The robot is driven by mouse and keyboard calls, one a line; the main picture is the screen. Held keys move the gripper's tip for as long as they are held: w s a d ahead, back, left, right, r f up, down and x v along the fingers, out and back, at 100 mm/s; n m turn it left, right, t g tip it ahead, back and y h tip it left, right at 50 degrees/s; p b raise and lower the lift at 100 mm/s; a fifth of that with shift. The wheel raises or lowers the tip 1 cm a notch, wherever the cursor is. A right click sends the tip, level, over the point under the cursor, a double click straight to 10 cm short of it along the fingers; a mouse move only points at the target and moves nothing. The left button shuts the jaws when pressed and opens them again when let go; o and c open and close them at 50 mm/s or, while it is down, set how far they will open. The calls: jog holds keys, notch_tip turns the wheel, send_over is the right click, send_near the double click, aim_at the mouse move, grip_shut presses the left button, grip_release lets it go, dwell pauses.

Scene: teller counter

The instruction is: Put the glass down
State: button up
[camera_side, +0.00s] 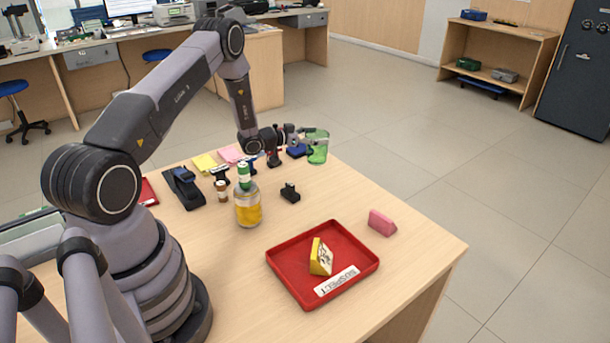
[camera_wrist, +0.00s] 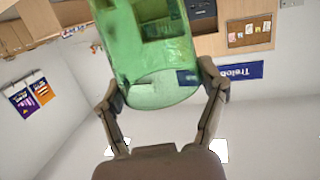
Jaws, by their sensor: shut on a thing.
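A green see-through glass (camera_side: 317,150) is at the far right end of my arm in the side view, near the far edge of the counter. My gripper (camera_side: 301,136) is shut on it, reaching in from the left. In the wrist view the glass (camera_wrist: 150,55) fills the top middle, and the two fingers of my gripper (camera_wrist: 163,92) press on its sides. The wrist camera looks out at walls and ceiling, so my gripper is held about level. I cannot tell how far the glass is above the counter.
The wooden counter (camera_side: 415,245) has a red tray (camera_side: 277,264) holding a yellow wedge (camera_side: 320,257). A pink block (camera_side: 382,222) sits right of it. A bottle of yellow liquid (camera_side: 248,208), a small black object (camera_side: 290,193) and a black stapler-like thing (camera_side: 184,187) stand left. The right middle is bare.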

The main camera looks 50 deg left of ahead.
aim_at(321, 150)
jog(key=shift+w+a+f, duration=0.2)
jog(key=shift+w+f, duration=0.35)
jog(key=shift+f, duration=0.1)
jog(key=shift+w+a+f, duration=0.15)
jog(key=shift+w+f, duration=0.35)
jog(key=shift+f, duration=0.1)
jog(key=shift+w+a+f, duration=0.1)
jog(key=shift+w+f, duration=0.05)
jog(key=shift+f, duration=1.55)
jog(key=shift+f, duration=0.2)
jog(key=o, duration=1.2)
